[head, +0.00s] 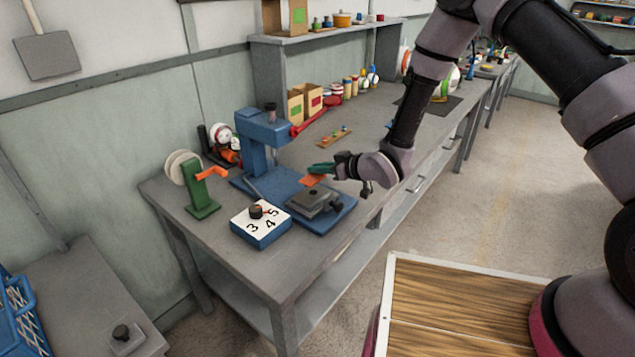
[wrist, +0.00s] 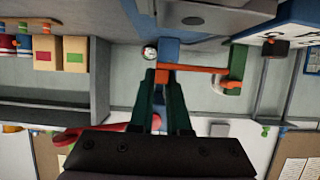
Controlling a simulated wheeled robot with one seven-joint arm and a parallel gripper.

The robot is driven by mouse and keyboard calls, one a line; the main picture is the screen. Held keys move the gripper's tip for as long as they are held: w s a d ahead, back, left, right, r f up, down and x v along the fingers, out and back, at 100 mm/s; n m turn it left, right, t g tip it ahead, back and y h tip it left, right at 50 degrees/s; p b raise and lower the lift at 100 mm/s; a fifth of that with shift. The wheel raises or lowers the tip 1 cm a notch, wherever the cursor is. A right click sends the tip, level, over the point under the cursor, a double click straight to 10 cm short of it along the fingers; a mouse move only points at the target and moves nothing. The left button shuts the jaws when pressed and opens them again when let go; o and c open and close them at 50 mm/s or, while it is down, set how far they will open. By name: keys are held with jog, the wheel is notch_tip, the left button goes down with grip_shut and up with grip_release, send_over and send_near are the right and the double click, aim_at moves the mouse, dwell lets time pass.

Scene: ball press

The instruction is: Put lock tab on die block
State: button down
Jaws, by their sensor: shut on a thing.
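The lock tab (head: 311,181) is a small orange flat piece held at the tips of my gripper (head: 320,169), just above and behind the die block. Its orange also shows between the green fingertips in the wrist view (wrist: 161,77). My gripper is shut on it, with the arm reaching in from the right. The die block (head: 303,203) is a grey block with a dark round spot on top, on the blue base of the press (head: 263,131). What seems to be the die block shows at the top of the wrist view (wrist: 212,14). I cannot tell whether tab and block touch.
A blue box with a numbered white top and black knob (head: 275,238) stands left of the die block. A green stand with an orange crank (head: 203,196) is farther left. The press's red lever (head: 313,119) extends behind my gripper. Bare bench lies to the right.

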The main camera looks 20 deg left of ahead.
aim_at(318, 187)
jog(key=shift+f, duration=2.1)
jog(key=shift+f, duration=0.1)
jog(key=c, duration=0.9)
grip_release()
